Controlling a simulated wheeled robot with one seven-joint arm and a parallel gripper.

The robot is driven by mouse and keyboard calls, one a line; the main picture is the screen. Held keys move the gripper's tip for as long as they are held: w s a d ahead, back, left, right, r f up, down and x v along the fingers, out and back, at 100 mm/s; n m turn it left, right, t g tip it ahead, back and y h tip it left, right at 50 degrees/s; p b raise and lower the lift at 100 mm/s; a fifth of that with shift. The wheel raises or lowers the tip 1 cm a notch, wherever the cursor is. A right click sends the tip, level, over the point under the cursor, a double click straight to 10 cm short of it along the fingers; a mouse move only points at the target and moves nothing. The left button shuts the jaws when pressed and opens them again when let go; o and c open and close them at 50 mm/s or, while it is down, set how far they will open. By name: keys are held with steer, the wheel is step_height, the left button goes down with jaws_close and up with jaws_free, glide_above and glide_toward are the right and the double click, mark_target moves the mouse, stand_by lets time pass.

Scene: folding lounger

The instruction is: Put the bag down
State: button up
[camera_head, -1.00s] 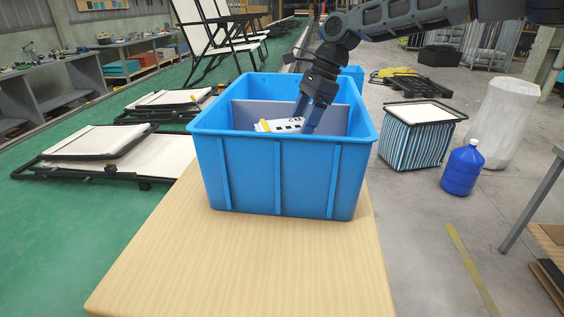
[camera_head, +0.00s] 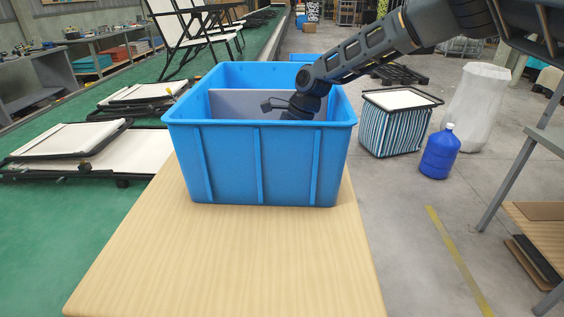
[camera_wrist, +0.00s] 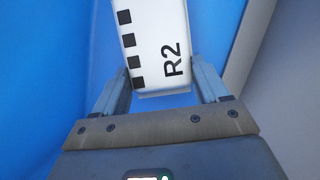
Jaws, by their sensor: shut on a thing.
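The bag is a white piece marked "R2" with a row of black squares (camera_wrist: 158,45) in the wrist view. My gripper (camera_wrist: 165,88) is shut on it, one finger on each side. The bin stands on a light wooden table. In the wrist view blue bin wall surrounds the bag, with a grey divider at the right. I cannot tell whether the bag touches the bin floor.
A grey divider (camera_head: 240,104) crosses the inside of the bin. The wooden table (camera_head: 235,255) is bare in front of the bin. A striped basket (camera_head: 393,130), a blue water jug (camera_head: 439,155) and a white sack (camera_head: 478,105) stand on the floor at the right.

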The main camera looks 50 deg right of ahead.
steer(key=shift+f, duration=1.25)
steer(key=shift+f, duration=0.1)
steer(key=o, duration=1)
steer(key=shift+o, duration=0.2)
steer(key=b+v, duration=0.1)
steer(key=v, duration=1.1)
